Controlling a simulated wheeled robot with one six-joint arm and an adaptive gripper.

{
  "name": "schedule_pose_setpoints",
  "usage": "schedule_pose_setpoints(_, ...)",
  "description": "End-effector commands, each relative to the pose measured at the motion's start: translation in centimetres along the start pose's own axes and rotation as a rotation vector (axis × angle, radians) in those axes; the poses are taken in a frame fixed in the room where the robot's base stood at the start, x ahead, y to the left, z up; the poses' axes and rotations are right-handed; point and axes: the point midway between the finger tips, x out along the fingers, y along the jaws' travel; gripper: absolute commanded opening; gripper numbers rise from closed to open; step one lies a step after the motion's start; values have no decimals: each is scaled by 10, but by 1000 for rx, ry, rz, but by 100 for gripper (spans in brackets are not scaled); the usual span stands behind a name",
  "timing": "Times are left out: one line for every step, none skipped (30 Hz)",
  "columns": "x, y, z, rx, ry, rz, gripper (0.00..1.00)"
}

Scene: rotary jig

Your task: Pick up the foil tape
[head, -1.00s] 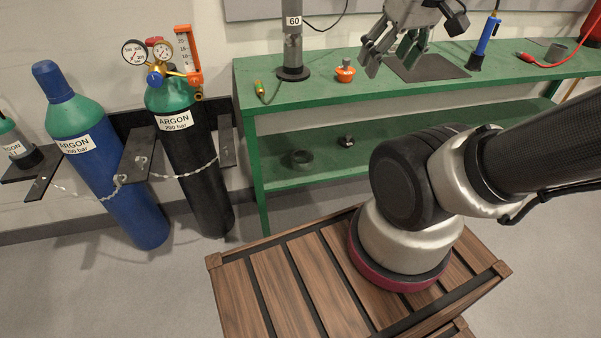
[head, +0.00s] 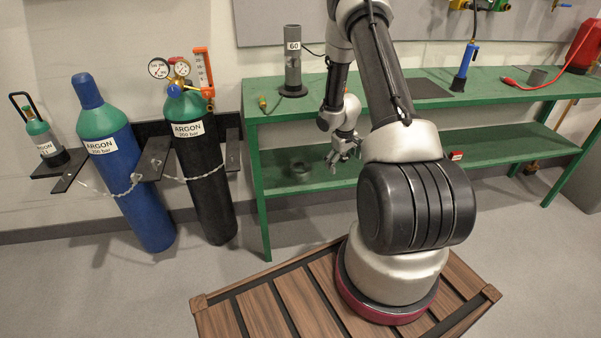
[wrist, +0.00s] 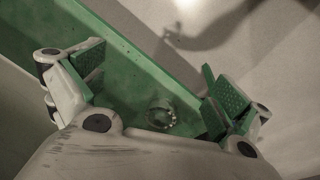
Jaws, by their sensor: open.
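My gripper (head: 346,152) is open and empty at the front of the lower shelf, fingers apart. In the wrist view, my gripper's green pads (wrist: 156,82) stand wide apart. A small round grey thing (wrist: 162,115) with a dotted rim lies on green between and beyond them; I cannot tell which object it is.
The bench top (head: 435,108) lies above the lower shelf, leaving limited height there. A post marked 60 (head: 293,70) stands on the bench top. A small red box (head: 456,156) is farther right on the lower shelf. Chained gas cylinders (head: 205,180) stand left of the bench.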

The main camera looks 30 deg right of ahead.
Motion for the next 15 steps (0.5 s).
schedule_pose_setpoints(37, -5, 2, -13, 11, -25, 100)
schedule_pose_setpoints(54, -7, -2, -22, 34, -37, 100)
schedule_pose_setpoints(74, -11, -11, -36, 72, -56, 100)
schedule_pose_setpoints(86, -15, -19, -46, 107, -71, 100)
schedule_pose_setpoints(97, -18, -28, -57, 145, -85, 100)
schedule_pose_setpoints(108, -24, -40, -70, 192, -106, 100)
schedule_pose_setpoints(114, -28, -48, -79, 227, -121, 100)
schedule_pose_setpoints(119, -32, -55, -86, 255, -134, 100)
schedule_pose_setpoints(123, -35, -62, -93, 285, -148, 100)
schedule_pose_setpoints(125, -38, -67, -97, 302, -157, 100)
schedule_pose_setpoints(126, -39, -72, -101, 315, -162, 100)
schedule_pose_setpoints(127, -42, -78, -104, 327, -168, 100)
schedule_pose_setpoints(128, -43, -83, -106, 331, -171, 100)
schedule_pose_setpoints(129, -44, -88, -107, 334, -172, 100)
schedule_pose_setpoints(129, -46, -96, -108, 334, -172, 100)
